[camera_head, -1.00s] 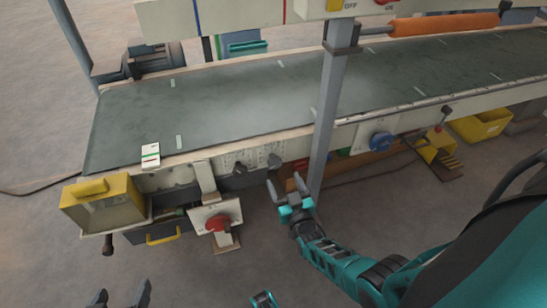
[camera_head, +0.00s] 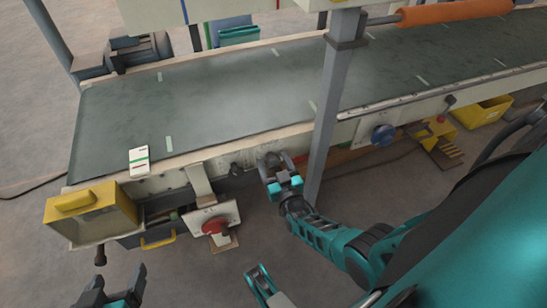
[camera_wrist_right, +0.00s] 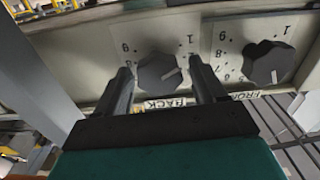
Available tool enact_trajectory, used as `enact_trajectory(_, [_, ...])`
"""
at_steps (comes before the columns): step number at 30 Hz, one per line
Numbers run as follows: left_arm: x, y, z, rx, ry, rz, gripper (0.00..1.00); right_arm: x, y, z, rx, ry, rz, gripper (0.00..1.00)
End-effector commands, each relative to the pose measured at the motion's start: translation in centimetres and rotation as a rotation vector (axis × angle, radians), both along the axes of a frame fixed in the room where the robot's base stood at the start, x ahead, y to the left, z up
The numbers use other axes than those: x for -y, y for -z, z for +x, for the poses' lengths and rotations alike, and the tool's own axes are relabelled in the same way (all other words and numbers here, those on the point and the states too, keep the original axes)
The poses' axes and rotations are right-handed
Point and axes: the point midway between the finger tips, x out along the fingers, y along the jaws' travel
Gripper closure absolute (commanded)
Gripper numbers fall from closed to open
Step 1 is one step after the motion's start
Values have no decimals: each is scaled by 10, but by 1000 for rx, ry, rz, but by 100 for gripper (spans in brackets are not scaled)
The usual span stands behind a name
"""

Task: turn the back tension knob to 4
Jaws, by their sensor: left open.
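The back tension knob (camera_wrist_right: 157,71) is dark and faceted, with a pale pointer mark facing right, above a "BACK" label (camera_wrist_right: 163,103). The "1" shows at its upper right; the right finger covers part of its scale. My right gripper (camera_wrist_right: 161,68) is open, one finger on each side of this knob; contact cannot be made out. The front knob (camera_wrist_right: 268,63) is to the right in the right wrist view. In the head view, my right gripper (camera_head: 277,168) is at the machine's front panel and hides what it surrounds. My left gripper (camera_head: 117,284) is open and empty at bottom left.
A dark knob (camera_head: 236,169) shows left of my right gripper. A red rotary switch (camera_head: 215,226) and yellow box (camera_head: 92,212) are further left. A grey post (camera_head: 326,110) stands close right of the gripper. The conveyor belt (camera_head: 220,100) lies behind.

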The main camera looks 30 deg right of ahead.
Motion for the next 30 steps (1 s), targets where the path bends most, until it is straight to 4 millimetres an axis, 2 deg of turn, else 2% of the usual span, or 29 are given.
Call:
enact_trajectory(2, [0,1,-2,-4,0,0,25,0,0,0,0,0,0,38])
enact_trajectory(14, [0,2,-3,-8,0,0,25,0,0,0,0,0,0,76])
enact_trajectory(23, [0,1,-1,-3,0,0,25,0,0,0,8,0,34,77])
enact_trajectory(30, [1,-1,1,3,1,-1,25,1,0,0,40,-1,163,77])
